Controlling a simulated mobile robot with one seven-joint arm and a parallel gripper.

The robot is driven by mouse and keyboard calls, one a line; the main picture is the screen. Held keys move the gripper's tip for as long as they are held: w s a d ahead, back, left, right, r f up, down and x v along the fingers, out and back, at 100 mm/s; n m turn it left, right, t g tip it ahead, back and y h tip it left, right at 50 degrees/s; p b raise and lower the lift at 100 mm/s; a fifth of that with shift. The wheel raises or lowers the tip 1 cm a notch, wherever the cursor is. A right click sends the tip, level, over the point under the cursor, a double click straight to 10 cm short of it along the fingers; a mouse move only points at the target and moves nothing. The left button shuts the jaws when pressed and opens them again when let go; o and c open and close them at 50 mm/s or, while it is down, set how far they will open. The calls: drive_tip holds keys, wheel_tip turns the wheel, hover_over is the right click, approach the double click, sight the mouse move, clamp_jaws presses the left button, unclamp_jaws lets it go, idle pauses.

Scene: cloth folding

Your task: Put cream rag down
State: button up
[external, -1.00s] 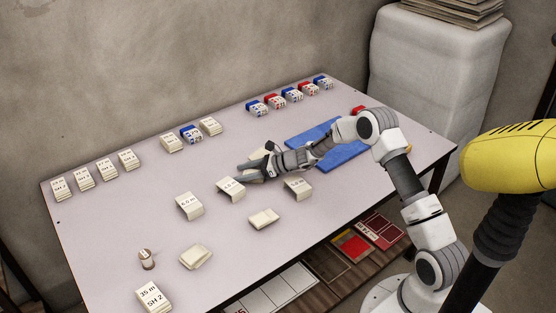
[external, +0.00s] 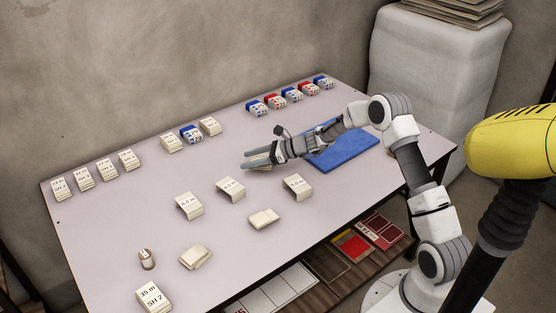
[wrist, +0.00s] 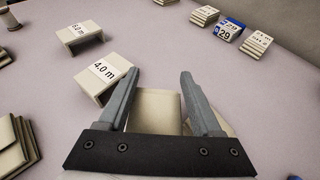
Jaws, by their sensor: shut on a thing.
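My gripper (external: 246,160) is over the middle of the table, pointing left, and is shut on the cream rag (wrist: 157,108). In the wrist view the folded cream rag shows between the two grey fingers, its near part hidden by the gripper body. In the external view the rag (external: 262,158) shows only in part by the fingers, at or just above the tabletop; I cannot tell whether it touches. Other cream folded rags lie apart from it, one (external: 264,218) at the front and one (external: 196,257) further left.
The pale table (external: 120,215) bears a blue cloth (external: 342,152) under my forearm. A 4.0 m sign (wrist: 108,75) stands close to the left of my fingers. Other signs, cream stacks and red and blue blocks (external: 292,94) line the table.

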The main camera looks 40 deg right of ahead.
drive_tip(key=s+d+r+p, duration=0.2)
drive_tip(key=s+d+r, duration=0.2)
drive_tip(key=d+r, duration=0.3)
drive_tip(key=s+d+m+t+h+p, duration=0.2)
drive_tip(key=d+m+t+h+p, duration=0.5)
drive_tip(key=d, duration=2.8)
drive_tip(key=w+a+f+g+b, duration=0.1)
drive_tip(key=w+a+f, duration=0.1)
drive_tip(key=w, duration=0.1)
drive_tip(key=w+a+f+m+g+h+b, duration=0.1)
drive_tip(key=w+a+f, duration=0.1)
drive_tip(key=w, duration=0.1)
drive_tip(key=w+a+f+m+h+b, duration=0.1)
drive_tip(key=w+a+f, duration=0.1)
drive_tip(key=w, duration=0.1)
drive_tip(key=shift+a+f+g, duration=0.3)
drive_tip(key=shift+g, duration=0.1)
drive_tip(key=shift+f+b, duration=0.5)
drive_tip(key=shift+f, duration=1.35)
drive_tip(key=shift+f, duration=0.2)
drive_tip(key=o, duration=1.4)
drive_tip(key=shift+o, duration=0.2)
